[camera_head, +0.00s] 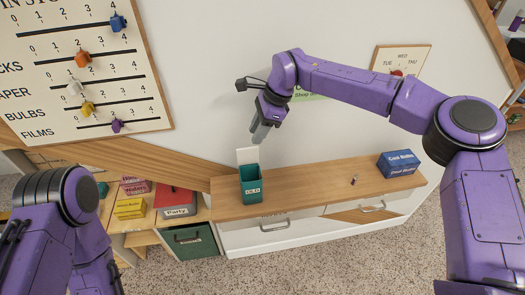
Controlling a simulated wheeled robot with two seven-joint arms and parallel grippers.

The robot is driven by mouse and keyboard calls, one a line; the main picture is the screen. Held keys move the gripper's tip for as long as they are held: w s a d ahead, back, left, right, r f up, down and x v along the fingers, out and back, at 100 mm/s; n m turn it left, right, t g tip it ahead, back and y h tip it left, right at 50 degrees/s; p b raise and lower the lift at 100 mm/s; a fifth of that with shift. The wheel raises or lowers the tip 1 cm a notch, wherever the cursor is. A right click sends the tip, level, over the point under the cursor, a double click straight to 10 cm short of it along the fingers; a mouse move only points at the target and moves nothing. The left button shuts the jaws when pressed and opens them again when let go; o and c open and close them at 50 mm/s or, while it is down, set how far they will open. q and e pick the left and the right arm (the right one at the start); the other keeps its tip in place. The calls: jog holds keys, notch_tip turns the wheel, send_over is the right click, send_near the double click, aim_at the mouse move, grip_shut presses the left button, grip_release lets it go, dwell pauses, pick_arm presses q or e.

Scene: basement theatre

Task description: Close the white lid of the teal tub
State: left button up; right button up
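The teal tub (251,190) stands on the wooden top of the white cabinet, near its left end, with a label on its front. Its white lid (246,155) stands upright at the tub's back edge, so the tub is open at the top. My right gripper (257,138) points down, just above and to the right of the lid in the picture. It looks apart from the lid, though the depth is hard to judge. Its grey fingers overlap in this view, so the gap between them is hidden. My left arm shows at the lower left, its gripper out of view.
A blue box (398,163) stands at the cabinet top's (310,183) right end, with a small item (353,180) left of it. A red box (175,201), yellow box (130,208) and green bin (190,240) are at left. A wall board (85,60) hangs upper left.

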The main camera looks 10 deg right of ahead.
jog(key=p, duration=0.3)
send_over(246, 165)
notch_tip(246, 165, down, 8)
jog(key=shift+d+f, duration=0.1)
jog(key=shift+f, duration=0.3)
grip_shut()
dwell(0.7)
